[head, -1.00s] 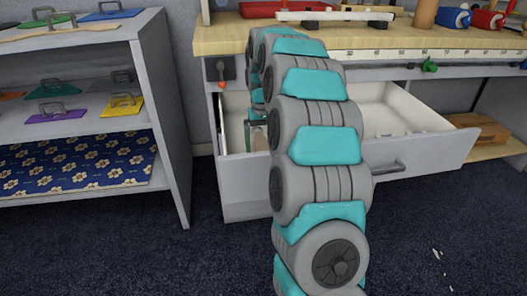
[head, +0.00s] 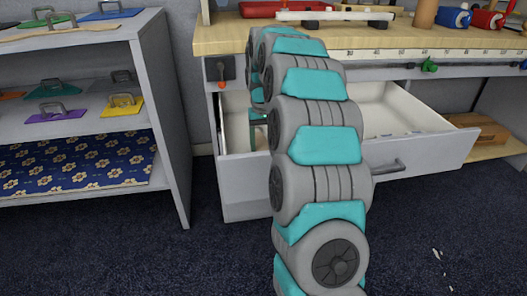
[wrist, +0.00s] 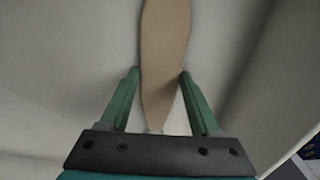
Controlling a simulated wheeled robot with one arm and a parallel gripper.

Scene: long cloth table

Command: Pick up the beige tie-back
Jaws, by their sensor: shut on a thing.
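The beige tie-back (wrist: 165,40) is a long, flat strip with a tapered end in the wrist view. It runs from the top edge down between the fingers of my gripper (wrist: 160,74). The green fingers are shut on it, one on each side near its lower end. Its far end is cut off by the top of the wrist view. In the head view my gripper (head: 257,133) is down inside the open drawer (head: 240,186), mostly hidden behind my arm. The tie-back cannot be made out there.
Pale drawer walls surround my gripper closely in the wrist view. The workbench top (head: 350,40) overhangs the back of the drawer. A grey shelf unit (head: 172,130) with handled boards stands at the left.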

